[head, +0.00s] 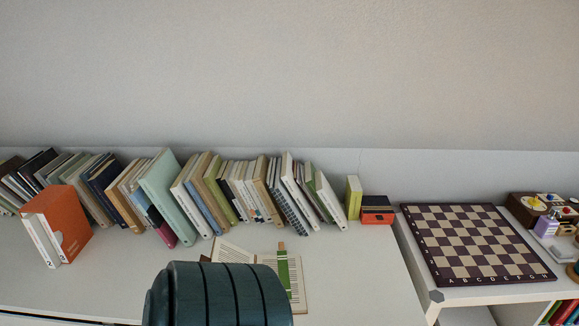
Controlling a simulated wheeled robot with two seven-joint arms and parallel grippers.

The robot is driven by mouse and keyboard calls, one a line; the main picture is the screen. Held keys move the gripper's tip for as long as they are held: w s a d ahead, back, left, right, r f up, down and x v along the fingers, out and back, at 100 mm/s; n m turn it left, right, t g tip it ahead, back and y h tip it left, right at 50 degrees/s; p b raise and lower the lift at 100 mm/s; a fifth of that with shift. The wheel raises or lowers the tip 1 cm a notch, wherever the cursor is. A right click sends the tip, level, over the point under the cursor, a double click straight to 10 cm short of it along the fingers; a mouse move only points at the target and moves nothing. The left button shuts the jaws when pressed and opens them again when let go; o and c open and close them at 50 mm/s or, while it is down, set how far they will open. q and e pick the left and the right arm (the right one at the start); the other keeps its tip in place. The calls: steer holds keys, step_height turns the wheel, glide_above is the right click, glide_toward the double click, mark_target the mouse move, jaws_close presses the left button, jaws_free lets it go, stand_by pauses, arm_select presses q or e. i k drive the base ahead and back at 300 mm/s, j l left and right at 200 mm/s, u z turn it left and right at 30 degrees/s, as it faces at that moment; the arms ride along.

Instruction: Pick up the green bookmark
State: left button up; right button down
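The green bookmark (283,268) is a narrow strip lying on the right page of an open book (297,285) on the white desk. A small brown tip shows at its far end. The near-left part of the book is hidden behind a dark teal ribbed backrest. Neither of my grippers is in view.
The dark teal backrest (217,295), which looks like a chair's, stands at the front edge of the white desk (360,270). A row of books (165,190) lines the wall, with an orange box-like book (62,225) at left. A chessboard (475,243) lies at right. The desk right of the open book is clear.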

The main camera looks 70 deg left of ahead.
mark_target(283, 274)
steer(key=u, duration=2.25)
